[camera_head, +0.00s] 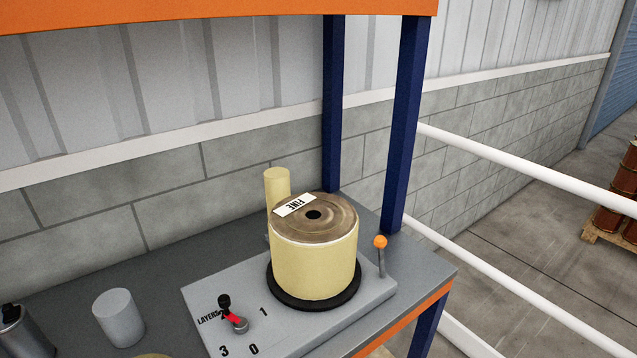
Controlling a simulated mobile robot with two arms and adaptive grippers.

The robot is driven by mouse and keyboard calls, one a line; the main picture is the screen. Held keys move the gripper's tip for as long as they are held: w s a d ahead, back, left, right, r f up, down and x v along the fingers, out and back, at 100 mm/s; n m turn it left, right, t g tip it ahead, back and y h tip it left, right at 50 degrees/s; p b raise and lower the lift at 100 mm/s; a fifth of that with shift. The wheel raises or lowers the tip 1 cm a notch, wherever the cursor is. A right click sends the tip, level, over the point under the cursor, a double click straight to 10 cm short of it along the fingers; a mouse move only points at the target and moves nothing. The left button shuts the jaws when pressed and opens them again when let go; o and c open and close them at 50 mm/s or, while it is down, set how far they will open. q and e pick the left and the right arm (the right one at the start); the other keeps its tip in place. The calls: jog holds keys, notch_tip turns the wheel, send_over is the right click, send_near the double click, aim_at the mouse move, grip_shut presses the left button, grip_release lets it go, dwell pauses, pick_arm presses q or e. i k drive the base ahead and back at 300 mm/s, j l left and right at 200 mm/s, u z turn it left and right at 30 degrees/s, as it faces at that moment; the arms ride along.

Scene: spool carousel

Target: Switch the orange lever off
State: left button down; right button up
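The orange lever (380,243) is a thin grey stalk with an orange ball on top. It stands nearly upright at the right end of the grey base plate (300,338), just right of the large spool. No on or off marking shows beside it. The pale yellow spool (312,255), with a brown top labelled "FINE", sits on a black round turntable (313,300) on the plate. Neither of my grippers is in view.
A black and red selector knob (232,315) stands at the plate's front left among "LAYERS" and numbers. A pale yellow cylinder (277,184) is behind the spool. A grey cylinder (118,318) stands left. Blue posts (405,120) rise behind the lever; white rails (530,180) run right.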

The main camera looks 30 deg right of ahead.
aim_at(380, 242)
jog(key=z, duration=1.4)
